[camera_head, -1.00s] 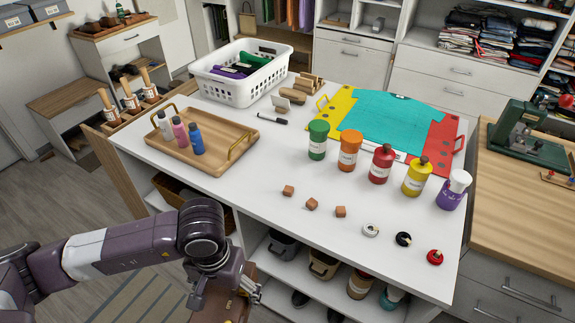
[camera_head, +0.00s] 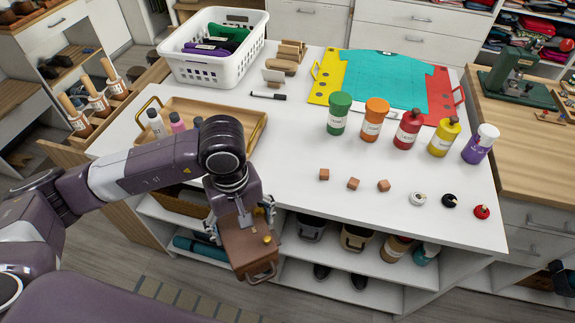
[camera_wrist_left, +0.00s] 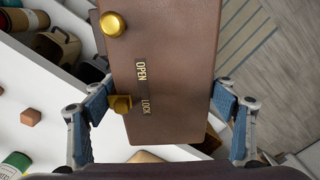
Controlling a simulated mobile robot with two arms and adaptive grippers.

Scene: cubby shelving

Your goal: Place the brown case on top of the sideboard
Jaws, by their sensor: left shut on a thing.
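The brown case (camera_head: 249,252) has a brass knob and a handle at its lower end in the head view. My left gripper (camera_head: 240,218) is shut on it and holds it in front of the white sideboard (camera_head: 290,195), near its front edge. In the left wrist view the brown case (camera_wrist_left: 170,60) fills the middle, with "OPEN" and "LOCK" lettering and a brass latch. The blue-padded fingers of my left gripper (camera_wrist_left: 160,115) lie on its two sides. My right gripper is not in view.
Bare top lies at the front middle. Lower shelves hold bins.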

